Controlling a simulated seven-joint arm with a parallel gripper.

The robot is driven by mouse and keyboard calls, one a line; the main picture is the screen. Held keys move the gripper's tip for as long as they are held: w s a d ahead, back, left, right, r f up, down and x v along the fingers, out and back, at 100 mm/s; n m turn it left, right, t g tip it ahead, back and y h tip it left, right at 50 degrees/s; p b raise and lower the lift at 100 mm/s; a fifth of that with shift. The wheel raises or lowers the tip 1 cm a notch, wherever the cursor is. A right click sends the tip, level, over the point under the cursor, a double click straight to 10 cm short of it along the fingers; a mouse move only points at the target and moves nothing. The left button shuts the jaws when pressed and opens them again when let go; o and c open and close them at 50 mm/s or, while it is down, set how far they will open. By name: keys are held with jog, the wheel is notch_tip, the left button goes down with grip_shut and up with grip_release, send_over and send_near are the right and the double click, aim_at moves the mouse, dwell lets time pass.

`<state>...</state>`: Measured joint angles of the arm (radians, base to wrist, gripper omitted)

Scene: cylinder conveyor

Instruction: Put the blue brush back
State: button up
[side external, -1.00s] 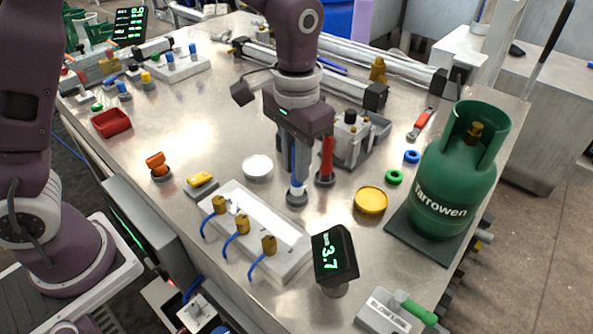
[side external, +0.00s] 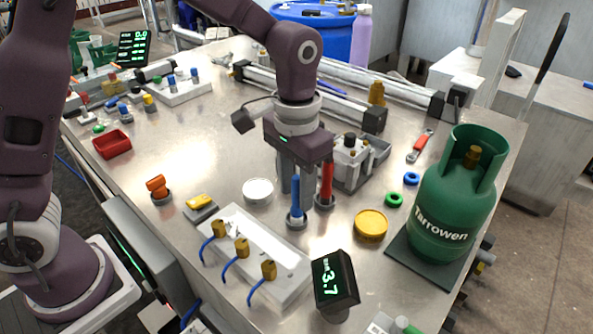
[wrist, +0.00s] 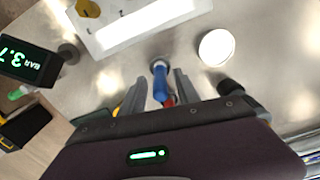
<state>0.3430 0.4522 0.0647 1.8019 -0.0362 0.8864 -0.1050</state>
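The blue brush (side external: 296,197) stands upright in a small grey round holder (side external: 297,222), just right of the white block. Its blue handle is bare on the side facing the external camera. My gripper (side external: 295,190) is just above and behind it, pointing down. In the wrist view the blue brush (wrist: 160,84) shows between the two fingers of my gripper (wrist: 161,80), with a gap on both sides. The fingers are spread and hold nothing. The bristle end is mostly hidden by the holder.
A red brush (side external: 326,184) stands in its own holder close to the right. A white lid (side external: 257,190) lies left and a yellow lid (side external: 371,224) right. The pressure display (side external: 334,279) and green gas bottle (side external: 445,205) stand nearer the camera.

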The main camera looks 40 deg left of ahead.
notch_tip(320, 180, up, 11)
jog(key=shift+f, duration=0.1)
jog(key=s+a+r+n+t, duration=0.1)
jog(key=s+a+r+t, duration=0.3)
jog(key=s+a, duration=0.6)
jog(key=s+f+t, duration=0.1)
jog(key=s+f, duration=0.2)
jog(key=s, duration=0.7)
jog(key=shift+a+n+t, duration=0.3)
jog(key=shift+a+n, duration=0.1)
jog(key=shift+a, duration=0.05)
